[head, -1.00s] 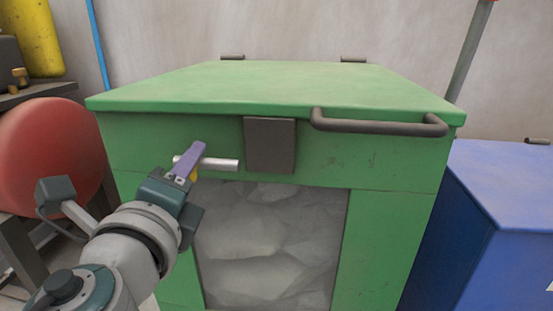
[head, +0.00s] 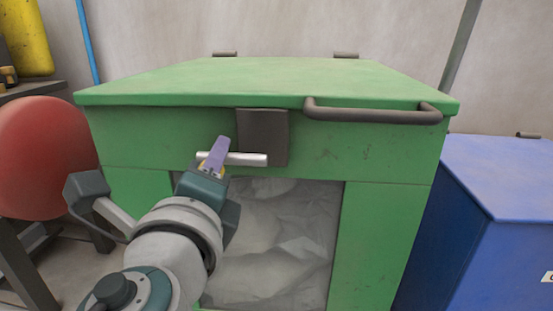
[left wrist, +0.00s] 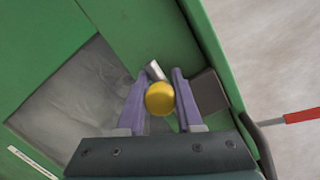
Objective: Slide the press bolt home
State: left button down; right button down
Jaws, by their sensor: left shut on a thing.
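The press bolt (head: 250,160) is a silver rod lying across the front of the green press (head: 400,215), just under its lid. Its right end overlaps the lower part of the dark plate (head: 262,130) in the head view. My left gripper (head: 217,152) is shut on the bolt's yellow knob. In the left wrist view the purple fingers of the gripper (left wrist: 160,85) stand on both sides of the yellow knob (left wrist: 160,99). A short piece of the rod (left wrist: 155,70) shows behind it, with the dark plate (left wrist: 209,92) to the right. My right gripper is out of view.
A dark bar handle (head: 375,115) sticks out from the lid's front edge (head: 180,85) at the right. A window (head: 285,240) with pale bags behind it lies below the bolt. A blue bin (head: 490,230) stands right, a red tank (head: 45,155) left.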

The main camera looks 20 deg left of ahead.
pick_arm(q)
jog(key=shift+d+r, duration=0.15)
jog(key=shift+d, duration=0.05)
jog(key=c, duration=1)
grip_release()
jog(key=o, duration=0.4)
jog(key=shift+w+d, duration=0.1)
jog(key=shift+d, duration=0.05)
jog(key=v, duration=1)
